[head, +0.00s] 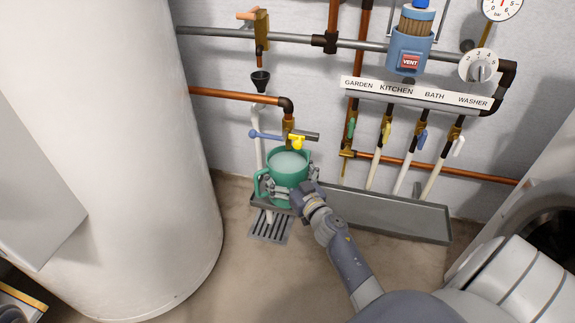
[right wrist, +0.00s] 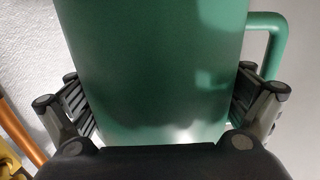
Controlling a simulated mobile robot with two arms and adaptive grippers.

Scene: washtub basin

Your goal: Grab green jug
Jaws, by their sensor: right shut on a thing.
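My right gripper (head: 288,188) is shut around the jug's body, one finger on each side. In the right wrist view the jug (right wrist: 150,70) fills the middle between both fingers, with its handle at the right. My left gripper is not in view.
The grey tray (head: 385,216) extends right along the wall, bare there. A floor drain (head: 270,226) lies in front of the jug. A large white tank (head: 150,130) stands at left. Pipes, labelled valves (head: 415,93) and a blue vent unit (head: 408,50) are on the wall.

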